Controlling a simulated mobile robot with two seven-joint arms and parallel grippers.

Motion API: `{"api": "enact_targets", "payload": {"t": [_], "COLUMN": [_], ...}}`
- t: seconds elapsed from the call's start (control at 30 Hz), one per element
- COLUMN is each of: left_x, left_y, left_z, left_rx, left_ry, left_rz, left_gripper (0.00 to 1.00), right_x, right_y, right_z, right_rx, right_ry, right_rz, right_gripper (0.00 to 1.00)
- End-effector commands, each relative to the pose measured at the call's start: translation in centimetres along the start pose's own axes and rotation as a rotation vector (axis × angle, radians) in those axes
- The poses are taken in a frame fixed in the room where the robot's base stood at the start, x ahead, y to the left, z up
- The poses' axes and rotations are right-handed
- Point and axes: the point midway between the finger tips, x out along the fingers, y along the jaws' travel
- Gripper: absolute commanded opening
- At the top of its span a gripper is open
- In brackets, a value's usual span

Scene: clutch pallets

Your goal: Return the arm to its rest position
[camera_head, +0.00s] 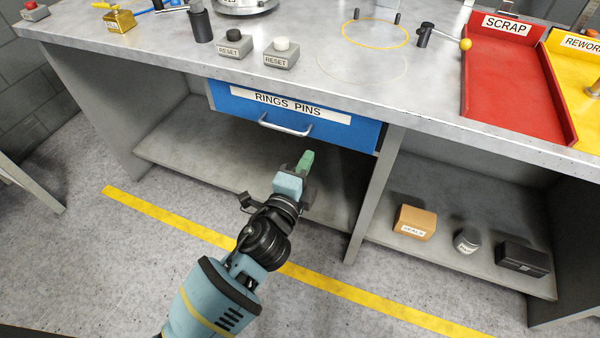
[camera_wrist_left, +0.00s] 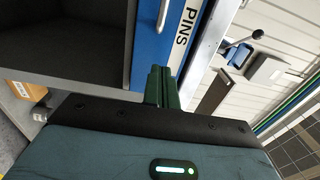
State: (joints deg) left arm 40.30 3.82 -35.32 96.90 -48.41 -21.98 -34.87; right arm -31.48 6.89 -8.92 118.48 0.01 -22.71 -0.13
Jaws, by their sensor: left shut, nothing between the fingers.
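My left arm comes in from the bottom of the head view. Its gripper (camera_head: 306,162) is in front of the workbench, just below the blue drawer (camera_head: 350,133) labelled RINGS PINS. The green fingers are shut together with nothing between them. In the left wrist view the shut fingers (camera_wrist_left: 161,87) point toward the drawer front (camera_wrist_left: 152,45). The drawer looks closed, and its metal handle (camera_head: 285,128) is clear of the fingers in the head view. My right gripper is not in view.
The bench top (camera_head: 300,75) carries two RESET buttons (camera_head: 281,53), a red SCRAP tray (camera_head: 505,80) and a yellow REWORK tray (camera_head: 575,75). The lower shelf (camera_head: 390,245) holds an orange box (camera_head: 414,222), a jar (camera_head: 467,240) and a black box (camera_head: 523,257). The floor in front is open, with a yellow line (camera_head: 330,284).

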Motion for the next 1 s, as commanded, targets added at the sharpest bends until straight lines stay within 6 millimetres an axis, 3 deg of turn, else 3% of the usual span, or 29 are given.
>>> {"api": "enact_targets", "payload": {"t": [0.23, 0.73, 0.87, 1.0], "left_x": [-2.7, -3.4, -5.4, -10.3], "left_y": [0.0, 0.5, 3.4, 9.0], "left_z": [0.0, 0.0, 0.5, 1.3], "left_rx": [0.0, -0.016, -0.127, -0.365], "left_ry": [0.001, -0.002, -0.02, -0.077], "left_rz": [0.0, 0.011, 0.079, 0.214], "left_gripper": [0.0, 0.0, 0.0, 0.0], "right_x": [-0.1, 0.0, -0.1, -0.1], "right_y": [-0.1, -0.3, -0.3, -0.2], "right_z": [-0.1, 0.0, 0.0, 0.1], "right_rx": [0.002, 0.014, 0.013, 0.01], "right_ry": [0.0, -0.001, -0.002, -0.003], "right_rz": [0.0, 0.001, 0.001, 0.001], "right_gripper": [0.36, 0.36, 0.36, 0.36]}}
